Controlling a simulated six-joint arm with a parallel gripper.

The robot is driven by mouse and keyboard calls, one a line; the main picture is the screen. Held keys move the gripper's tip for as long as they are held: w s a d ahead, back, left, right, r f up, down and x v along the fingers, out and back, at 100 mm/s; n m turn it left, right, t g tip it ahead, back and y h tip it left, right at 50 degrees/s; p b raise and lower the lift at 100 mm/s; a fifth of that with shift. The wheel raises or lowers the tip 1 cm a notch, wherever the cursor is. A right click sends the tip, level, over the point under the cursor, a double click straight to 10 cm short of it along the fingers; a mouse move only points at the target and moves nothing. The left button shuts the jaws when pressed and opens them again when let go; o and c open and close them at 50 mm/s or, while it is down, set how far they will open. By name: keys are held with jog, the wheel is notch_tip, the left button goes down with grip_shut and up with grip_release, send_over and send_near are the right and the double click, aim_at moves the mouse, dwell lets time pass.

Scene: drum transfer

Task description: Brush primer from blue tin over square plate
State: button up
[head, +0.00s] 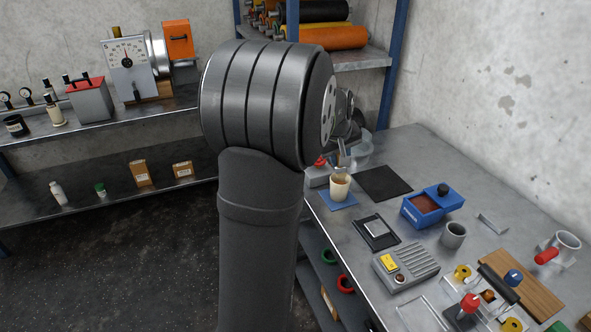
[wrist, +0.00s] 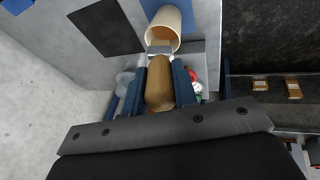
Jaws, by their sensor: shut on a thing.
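My gripper (wrist: 160,78) is shut on the wooden handle of a brush (wrist: 160,92). The brush's metal ferrule points at the mouth of a cream cup (wrist: 172,20), and its bristle end is at or inside the cup's opening; how deep is unclear. In the head view the cup (head: 340,189) stands upright on a blue mat (head: 338,202), and my arm hides most of the gripper. A blue rectangular tin (head: 428,214) with a reddish-brown inside and a black knob stands to the right. A pale square plate (head: 376,228) lies in a dark frame nearer the front.
A bare black mat (head: 384,183) lies right of the cup. A grey cup (head: 453,235), a grey ribbed box (head: 405,268) and several small tools crowd the near bench. A clear round container (wrist: 124,82) and a red-topped item (wrist: 194,76) sit close to my fingers.

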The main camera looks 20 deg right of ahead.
jog(key=s+d+r+m+g+h, duration=0.25)
jog(key=s+d+m, duration=0.55)
jog(key=s+d, duration=0.75)
notch_tip(320, 180, down, 6)
jog(key=w+d, duration=0.1)
jog(key=d, duration=0.1)
jog(key=shift+w+f+h, duration=0.25)
jog(key=shift+w+h, duration=0.15)
jog(key=shift+h, duration=0.05)
jog(key=shift+f+g, duration=0.25)
jog(key=shift+f, duration=0.3)
dwell(0.5)
notch_tip(320, 180, up, 7)
dwell(0.8)
